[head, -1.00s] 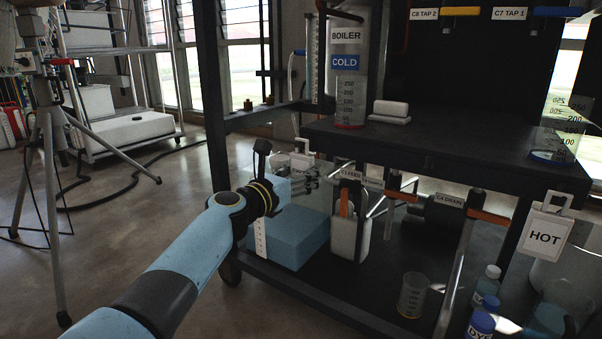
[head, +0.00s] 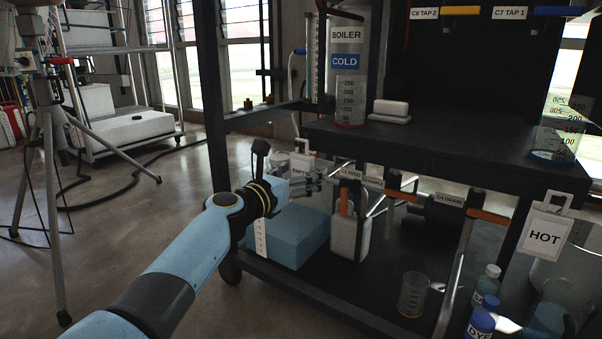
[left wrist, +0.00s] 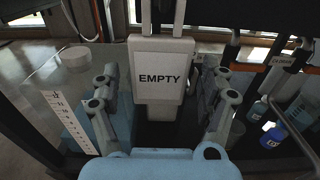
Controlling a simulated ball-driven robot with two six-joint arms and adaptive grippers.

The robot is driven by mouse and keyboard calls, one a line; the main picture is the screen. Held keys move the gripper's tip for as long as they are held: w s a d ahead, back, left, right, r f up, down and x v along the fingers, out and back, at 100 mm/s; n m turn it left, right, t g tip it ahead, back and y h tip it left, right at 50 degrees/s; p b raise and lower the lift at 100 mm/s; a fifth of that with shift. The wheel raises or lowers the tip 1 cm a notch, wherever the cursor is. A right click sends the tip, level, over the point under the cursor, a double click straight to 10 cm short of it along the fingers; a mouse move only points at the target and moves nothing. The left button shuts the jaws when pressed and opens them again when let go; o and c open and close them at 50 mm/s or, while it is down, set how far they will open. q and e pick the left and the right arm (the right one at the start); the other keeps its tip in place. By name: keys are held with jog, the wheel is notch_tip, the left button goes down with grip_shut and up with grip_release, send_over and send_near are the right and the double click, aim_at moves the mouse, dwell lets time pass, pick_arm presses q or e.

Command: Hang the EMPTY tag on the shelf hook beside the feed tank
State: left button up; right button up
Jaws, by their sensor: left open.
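The EMPTY tag (left wrist: 160,78) is a white plate with black lettering, upright in the middle of the left wrist view. A loop with two side strips rises from its top; whatever holds the loop is out of that view. The tag shows small in the head view (head: 302,165), behind my gripper. My left gripper (head: 318,180) is open, with its two fingers (left wrist: 160,95) on either side of the tag and gaps between. The feed tank appears to be the blue-filled clear tank (head: 290,238) below the gripper. The hook cannot be made out. My right gripper is not in view.
A HOT tag (head: 544,236) hangs at the right. The dark upper shelf (head: 440,150) and its post stand close by.

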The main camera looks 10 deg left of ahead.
pick_arm(q)
jog(key=p+v, duration=0.1)
jog(key=v, duration=0.5)
jog(key=shift+s, duration=0.25)
jog(key=shift+a, duration=0.1)
jog(key=v, duration=1.2)
jog(key=shift+r, duration=0.1)
